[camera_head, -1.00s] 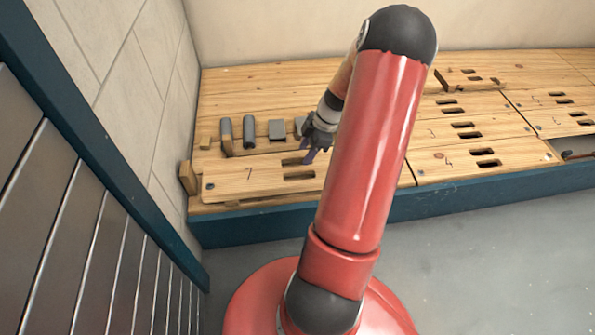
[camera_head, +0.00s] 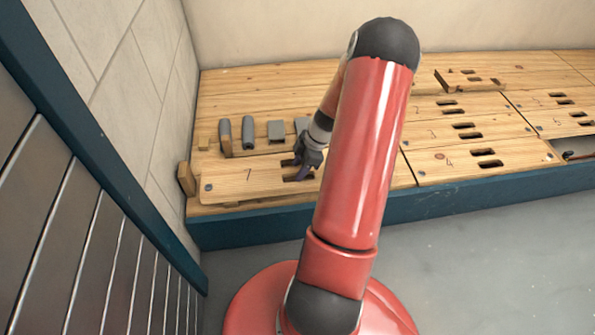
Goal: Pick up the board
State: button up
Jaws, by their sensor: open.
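The wooden board marked 7 (camera_head: 245,182) lies flat at the front left of the wooden bench. It has two dark slots near its right part, and a dark round fastener near its left end. My red arm hides the right end of the board.
Several grey pipe pieces (camera_head: 248,132) stand in a row behind the board. Other slotted boards (camera_head: 470,162) lie to the right, with an open gap (camera_head: 577,148) at the far right. A tiled wall (camera_head: 130,110) rises close on the left.

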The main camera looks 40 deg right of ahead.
jog(key=shift+f+b, duration=0.2)
jog(key=shift+b, duration=0.1)
jog(key=shift+c, duration=0.4)
grip_shut()
